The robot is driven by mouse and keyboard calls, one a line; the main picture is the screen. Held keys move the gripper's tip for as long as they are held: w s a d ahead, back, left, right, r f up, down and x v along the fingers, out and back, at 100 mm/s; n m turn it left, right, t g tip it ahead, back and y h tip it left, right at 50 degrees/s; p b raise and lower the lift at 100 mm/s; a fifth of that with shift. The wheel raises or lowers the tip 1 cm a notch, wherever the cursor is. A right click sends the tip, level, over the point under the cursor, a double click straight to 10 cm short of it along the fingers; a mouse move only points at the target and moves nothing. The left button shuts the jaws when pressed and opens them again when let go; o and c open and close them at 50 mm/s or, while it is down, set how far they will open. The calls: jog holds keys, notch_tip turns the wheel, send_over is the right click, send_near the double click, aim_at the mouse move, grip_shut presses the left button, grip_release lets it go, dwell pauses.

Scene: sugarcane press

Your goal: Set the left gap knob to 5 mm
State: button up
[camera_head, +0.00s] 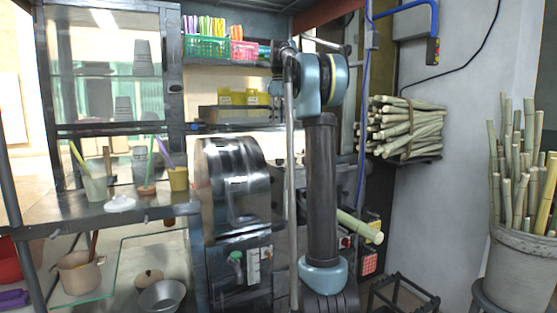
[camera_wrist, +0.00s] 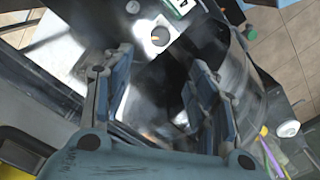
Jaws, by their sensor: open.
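The press has a shiny steel drum housing (camera_head: 235,185) at centre-left in the head view. Below it, on the dark front, are a green fitting (camera_head: 236,258) and small white plates (camera_head: 253,267). I cannot tell which of these is the left gap knob, and no setting can be read. In the wrist view, a dark round part on a white plate (camera_wrist: 160,37) shows beyond my fingers; whether it is the knob is unclear. My gripper (camera_wrist: 153,78) is open, with nothing between its fingers and shiny metal behind them. In the head view my gripper cannot be made out.
A cane stalk (camera_head: 361,227) sticks out right of my arm. A side counter (camera_head: 110,212) with cups (camera_head: 95,187) stands left of the press. A cane bundle (camera_head: 403,128) sits on a wall shelf. A bucket of canes (camera_head: 522,270) stands at far right.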

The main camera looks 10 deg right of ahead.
aim_at(280, 162)
notch_tip(280, 162, down, 17)
jog(key=shift+r, duration=0.2)
dwell(0.4)
jog(key=c, duration=1.1)
jog(key=shift+s+a, duration=0.1)
